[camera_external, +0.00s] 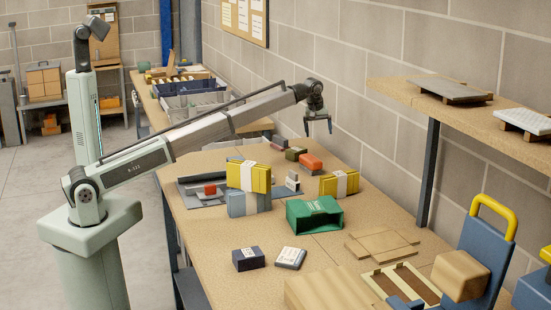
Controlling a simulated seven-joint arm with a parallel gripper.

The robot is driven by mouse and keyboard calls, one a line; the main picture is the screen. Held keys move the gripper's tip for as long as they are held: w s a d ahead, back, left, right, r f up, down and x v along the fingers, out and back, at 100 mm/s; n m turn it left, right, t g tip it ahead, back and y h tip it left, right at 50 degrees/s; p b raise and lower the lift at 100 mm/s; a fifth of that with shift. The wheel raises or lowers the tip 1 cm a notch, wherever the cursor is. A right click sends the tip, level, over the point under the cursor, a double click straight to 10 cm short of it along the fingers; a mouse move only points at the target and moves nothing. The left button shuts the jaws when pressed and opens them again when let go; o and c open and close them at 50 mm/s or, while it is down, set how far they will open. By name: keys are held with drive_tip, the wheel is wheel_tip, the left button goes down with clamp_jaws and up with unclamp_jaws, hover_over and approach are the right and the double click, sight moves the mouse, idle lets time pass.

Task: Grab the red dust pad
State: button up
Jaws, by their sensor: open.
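A small red-orange block (310,162) lies on the wooden table near the wall, behind the yellow bundles. A second, smaller red item (210,189) sits on or beside grey flat pieces at the table's left side. I cannot tell from this view which of the two is the red dust pad. My gripper (318,130) points down with its fingers apart, empty, in the air above the back part of the table. In the picture it is just above the red-orange block, with a visible gap between them.
A dark green block (295,153) and a brownish block (278,142) lie close to the red-orange block. Yellow banded bundles (339,184) and a green open box (315,215) stand in front. A raised shelf (400,91) juts out at right.

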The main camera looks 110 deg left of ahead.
sight(280, 137)
drive_tip(key=s+a+n+h, duration=0.15)
drive_tip(key=s+a, duration=0.25)
drive_tip(key=s, duration=0.4)
drive_tip(key=s+a+n, duration=0.3)
drive_tip(key=s+a, duration=0.2)
drive_tip(key=s, duration=0.3)
drive_tip(key=s+a+n+h, duration=0.1)
drive_tip(key=s+a+n, duration=0.25)
drive_tip(key=s, duration=0.35)
drive_tip(key=shift+m+g, duration=0.3)
drive_tip(key=shift+g, duration=0.1)
drive_tip(key=f, duration=1.3)
drive_tip(key=shift+s+a+f, duration=0.2)
drive_tip(key=shift+a+f, duration=0.05)
drive_tip(key=c, duration=1.2)
drive_tip(key=shift+o, duration=0.2)
drive_tip(key=shift+r, duration=0.1)
